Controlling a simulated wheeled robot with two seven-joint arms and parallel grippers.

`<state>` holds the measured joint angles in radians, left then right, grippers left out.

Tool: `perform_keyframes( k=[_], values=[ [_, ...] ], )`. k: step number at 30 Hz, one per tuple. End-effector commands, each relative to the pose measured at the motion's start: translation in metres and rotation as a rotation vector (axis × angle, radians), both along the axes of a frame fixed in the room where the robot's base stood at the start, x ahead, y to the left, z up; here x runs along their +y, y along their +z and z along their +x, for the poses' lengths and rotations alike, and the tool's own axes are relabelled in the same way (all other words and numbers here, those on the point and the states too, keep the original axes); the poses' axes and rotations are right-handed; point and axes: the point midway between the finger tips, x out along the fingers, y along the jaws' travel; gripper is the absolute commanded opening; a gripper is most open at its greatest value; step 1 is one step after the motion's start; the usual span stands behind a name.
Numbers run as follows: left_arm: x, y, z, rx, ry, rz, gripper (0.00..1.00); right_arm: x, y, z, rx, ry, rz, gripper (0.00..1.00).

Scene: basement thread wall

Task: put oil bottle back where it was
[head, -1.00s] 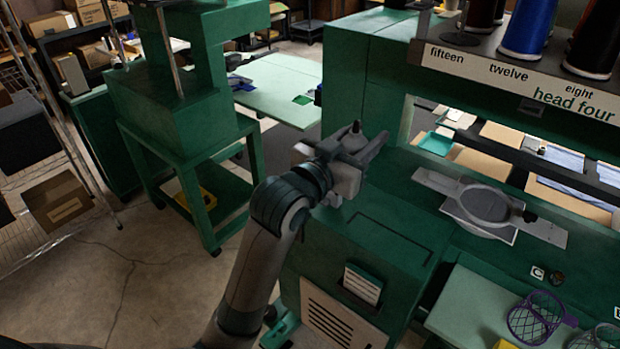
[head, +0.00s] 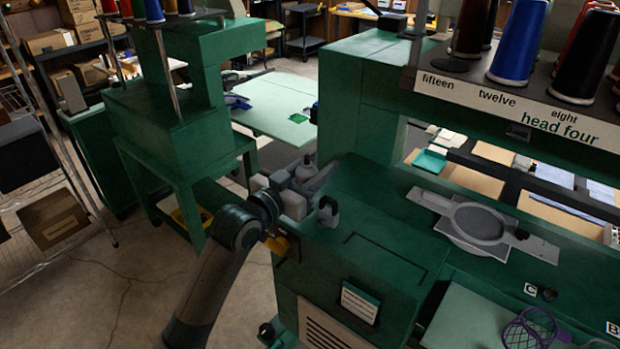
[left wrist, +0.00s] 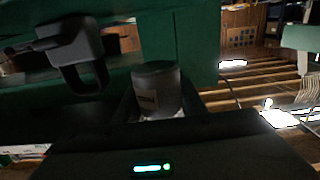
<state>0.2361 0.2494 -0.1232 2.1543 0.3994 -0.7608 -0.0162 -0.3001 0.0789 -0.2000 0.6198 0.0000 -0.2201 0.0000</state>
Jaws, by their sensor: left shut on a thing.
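My left gripper (head: 306,178) is beside the left end of the green machine (head: 375,215), just above its top level. It is shut on a small grey bottle (head: 305,169), taken to be the oil bottle, which is partly hidden by the fingers. In the left wrist view the bottle (left wrist: 157,92) shows as a dull cylinder with a label, between the fingers. A dark loop-shaped bracket (head: 328,212) stands at the machine's left edge, close to the gripper; it also shows in the left wrist view (left wrist: 75,55). My right gripper is out of view.
A round hoop plate (head: 478,222) lies on the machine bed. Thread cones (head: 515,45) stand on the rack at upper right. Another green machine (head: 175,130) stands at left, with open floor between.

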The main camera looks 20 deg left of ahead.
Motion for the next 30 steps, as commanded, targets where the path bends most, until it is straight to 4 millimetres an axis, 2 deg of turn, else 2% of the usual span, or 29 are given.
perform_keyframes(
  k=[6, 17, 30],
  values=[
    [0.018, -0.011, 0.006, 0.001, 0.0, 0.001, 0.14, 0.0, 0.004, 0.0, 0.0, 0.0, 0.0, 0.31],
    [0.018, -0.013, 0.006, 0.0, -0.001, 0.0, 0.14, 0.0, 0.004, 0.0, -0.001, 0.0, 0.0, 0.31],
    [0.018, -0.052, 0.006, 0.0, 0.0, -0.001, 0.14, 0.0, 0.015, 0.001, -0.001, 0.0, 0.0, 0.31]
  ],
)
